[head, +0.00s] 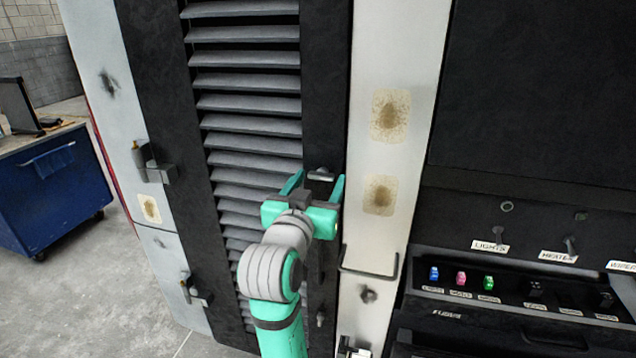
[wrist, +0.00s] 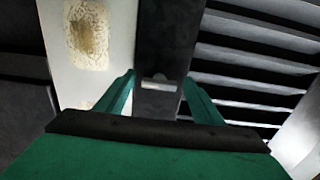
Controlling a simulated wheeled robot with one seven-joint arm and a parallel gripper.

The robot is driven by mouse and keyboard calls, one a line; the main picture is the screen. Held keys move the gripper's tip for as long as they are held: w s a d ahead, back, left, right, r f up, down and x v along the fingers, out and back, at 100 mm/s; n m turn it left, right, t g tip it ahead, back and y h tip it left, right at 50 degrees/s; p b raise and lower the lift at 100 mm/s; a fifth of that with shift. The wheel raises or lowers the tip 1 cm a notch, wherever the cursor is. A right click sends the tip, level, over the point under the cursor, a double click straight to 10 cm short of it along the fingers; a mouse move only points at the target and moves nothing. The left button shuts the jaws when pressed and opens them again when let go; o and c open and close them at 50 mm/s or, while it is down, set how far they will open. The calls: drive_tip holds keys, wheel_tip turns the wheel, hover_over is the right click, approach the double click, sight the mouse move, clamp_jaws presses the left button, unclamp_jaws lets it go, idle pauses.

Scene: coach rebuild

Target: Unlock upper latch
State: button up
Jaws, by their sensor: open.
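The upper latch (head: 320,174) is a small grey metal piece on the black strip at the right edge of the louvred door. It also shows in the wrist view (wrist: 157,84), as a pale bar between my fingers. My gripper (head: 317,181) is teal and open, with one finger on each side of the latch. In the wrist view my gripper (wrist: 158,80) has clear gaps between the latch and both fingers. I cannot tell how far the fingertips are from the door surface. My gripper and arm partly hide the strip below the latch.
Grey louvres (head: 248,110) are left of the strip. A white post (head: 395,50) with rusty patches and a metal handle (head: 369,274) stands right. A switch panel (head: 520,290) is at the lower right. A blue cabinet (head: 50,190) stands far left.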

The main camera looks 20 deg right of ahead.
drive_tip(key=c, duration=1.1)
drive_tip(key=shift+o, duration=0.3)
drive_tip(key=m, duration=0.4)
drive_tip(key=shift+a+m, duration=0.15)
drive_tip(key=shift+m, duration=0.25)
drive_tip(key=m, duration=0.4)
drive_tip(key=shift+w+a+m, duration=0.1)
drive_tip(key=shift+m, duration=0.2)
drive_tip(key=m, duration=0.4)
drive_tip(key=shift+r, duration=0.1)
drive_tip(key=shift+r+m, duration=0.1)
drive_tip(key=shift+m, duration=2.2)
